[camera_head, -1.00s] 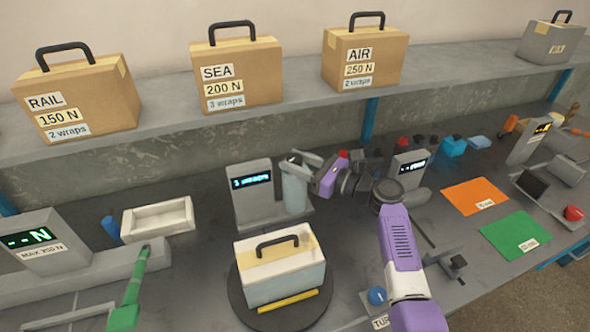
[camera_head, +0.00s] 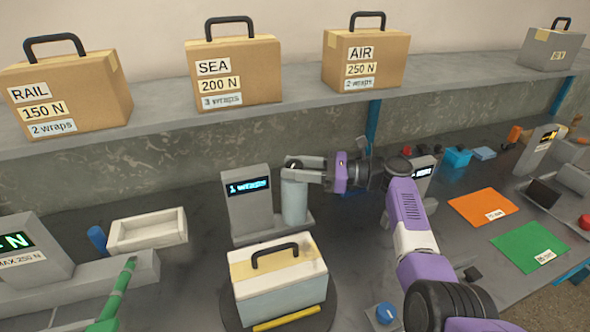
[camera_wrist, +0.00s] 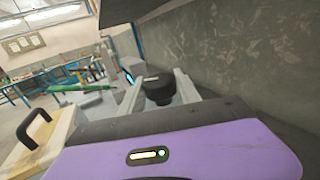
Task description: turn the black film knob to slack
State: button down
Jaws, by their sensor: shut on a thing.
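The black film knob (camera_wrist: 158,92) is a short dark cylinder with a small pale mark on top, seen in the wrist view. My gripper (camera_wrist: 158,88) has its two grey fingers on either side of it and is shut on it. In the head view my gripper (camera_head: 298,168) reaches in from the right over the top of the pale film roll (camera_head: 294,203), largely hiding the knob. The roll stands upright beside a grey post with a lit display (camera_head: 249,187) that appears to read 1 wraps.
A white case with a black handle (camera_head: 280,287) sits on a dark turntable (camera_head: 325,316) in front. An empty white tray (camera_head: 148,231) lies left. A blue knob (camera_head: 386,313) is at front right. Labelled boxes stand on the shelf (camera_head: 160,128) above.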

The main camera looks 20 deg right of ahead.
jog(key=c, duration=0.9)
grip_release()
jog(key=shift+o, duration=0.2)
jog(key=v, duration=0.7)
jog(key=shift+s+d, duration=0.15)
jog(key=shift+d, duration=0.2)
jog(key=shift+f, duration=0.1)
